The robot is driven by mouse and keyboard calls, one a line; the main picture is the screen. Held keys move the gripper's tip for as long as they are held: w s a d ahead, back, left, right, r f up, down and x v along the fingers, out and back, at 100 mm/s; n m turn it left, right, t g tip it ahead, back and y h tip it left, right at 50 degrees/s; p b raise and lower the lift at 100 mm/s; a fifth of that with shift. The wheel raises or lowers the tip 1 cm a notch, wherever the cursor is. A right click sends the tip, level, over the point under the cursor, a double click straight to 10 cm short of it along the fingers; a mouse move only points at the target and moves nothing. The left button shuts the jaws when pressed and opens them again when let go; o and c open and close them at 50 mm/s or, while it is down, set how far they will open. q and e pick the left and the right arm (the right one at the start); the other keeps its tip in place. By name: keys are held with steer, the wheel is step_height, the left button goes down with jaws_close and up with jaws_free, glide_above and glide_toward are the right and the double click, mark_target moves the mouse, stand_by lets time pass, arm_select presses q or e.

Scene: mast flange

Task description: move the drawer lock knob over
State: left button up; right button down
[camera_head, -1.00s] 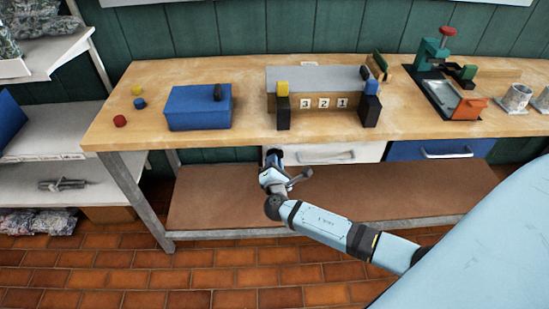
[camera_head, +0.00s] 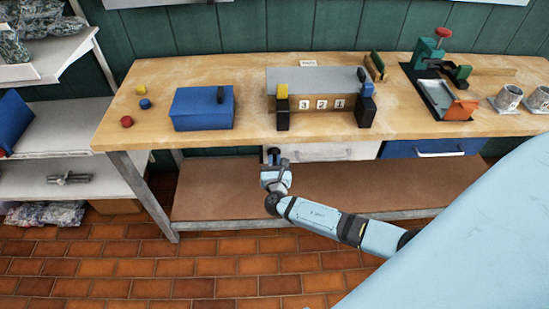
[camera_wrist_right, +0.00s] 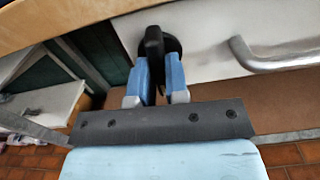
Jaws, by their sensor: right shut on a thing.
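The drawer lock knob (camera_wrist_right: 154,42) is black, with an upright grip on a round black base, at the left end of the white drawer front (camera_head: 325,151). My right gripper (camera_head: 273,160) is at this knob, under the bench's front edge. In the right wrist view its two blue fingers (camera_wrist_right: 160,76) are shut on the knob's grip, one on each side. In the head view the gripper hides most of the knob. My left gripper is in neither view.
The drawer's metal handle (camera_wrist_right: 275,58) is close to the right of the fingers. The wooden benchtop edge (camera_wrist_right: 45,22) overhangs above. A blue drawer (camera_head: 430,148) is further right. A brown lower shelf (camera_head: 215,190) lies below, bare. A blue box (camera_head: 202,112) stands on the bench.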

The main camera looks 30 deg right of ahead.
steer(key=shift+n, duration=0.5)
steer(key=c, duration=1.1)
jaws_free()
steer(key=v, duration=1.3)
steer(key=shift+s+a, duration=0.15)
steer(key=shift+s, duration=0.25)
